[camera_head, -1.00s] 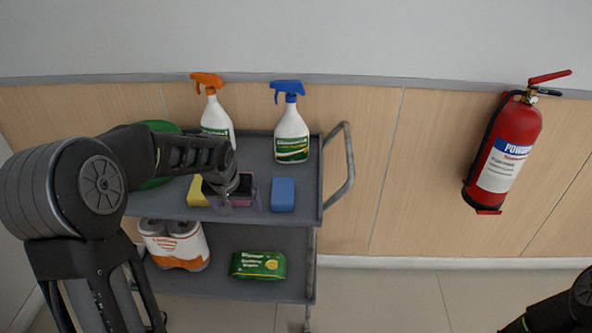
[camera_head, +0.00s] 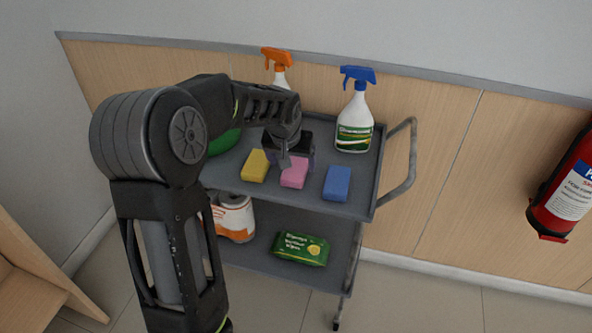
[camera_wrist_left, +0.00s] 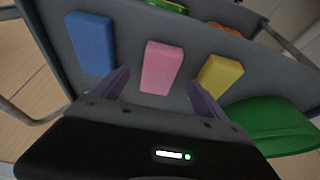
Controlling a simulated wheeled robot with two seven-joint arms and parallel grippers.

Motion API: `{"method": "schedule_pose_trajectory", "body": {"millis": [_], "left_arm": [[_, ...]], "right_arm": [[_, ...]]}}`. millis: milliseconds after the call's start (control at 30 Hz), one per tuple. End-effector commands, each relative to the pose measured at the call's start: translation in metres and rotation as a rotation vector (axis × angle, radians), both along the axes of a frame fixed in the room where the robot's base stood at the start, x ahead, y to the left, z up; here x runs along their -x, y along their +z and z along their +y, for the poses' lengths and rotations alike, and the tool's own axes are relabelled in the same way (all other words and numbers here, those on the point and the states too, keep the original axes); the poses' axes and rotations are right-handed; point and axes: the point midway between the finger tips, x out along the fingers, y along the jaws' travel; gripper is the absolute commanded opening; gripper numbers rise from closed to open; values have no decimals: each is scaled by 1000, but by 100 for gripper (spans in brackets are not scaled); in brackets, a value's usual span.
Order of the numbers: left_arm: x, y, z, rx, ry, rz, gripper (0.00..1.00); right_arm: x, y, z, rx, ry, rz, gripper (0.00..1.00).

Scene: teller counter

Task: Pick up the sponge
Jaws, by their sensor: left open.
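Three sponges lie in a row on the cart's top shelf: a yellow sponge (camera_head: 256,165), a pink sponge (camera_head: 294,172) and a blue sponge (camera_head: 337,183). In the left wrist view the pink sponge (camera_wrist_left: 161,67) is in the middle, between the blue sponge (camera_wrist_left: 91,43) and the yellow sponge (camera_wrist_left: 218,75). My left gripper (camera_head: 292,160) is over the shelf, just behind the pink sponge. In the left wrist view its two fingers (camera_wrist_left: 157,90) are apart and point toward the pink sponge, with nothing held. Whether they touch it I cannot tell.
The grey cart (camera_head: 345,208) has a handle (camera_head: 408,165) at its right. A blue-trigger spray bottle (camera_head: 354,125) and an orange-trigger bottle (camera_head: 279,75) stand at the back. A green object (camera_head: 224,142) lies left. Wipes (camera_head: 301,249) and paper rolls (camera_head: 234,218) are on the lower shelf.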

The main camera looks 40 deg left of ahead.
Motion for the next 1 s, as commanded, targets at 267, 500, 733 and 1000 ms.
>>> {"method": "schedule_pose_trajectory", "body": {"millis": [267,500,733,1000], "left_arm": [[-4,-13,2,0,-1,4,84],[-16,-44,7,0,0,2,84],[-19,-48,7,1,0,0,84],[-18,-48,7,1,0,0,84]], "right_arm": [[0,3,0,0,0,0,36],[0,7,0,0,0,0,36],[0,7,0,0,0,0,36],[0,7,0,0,0,0,36]]}}
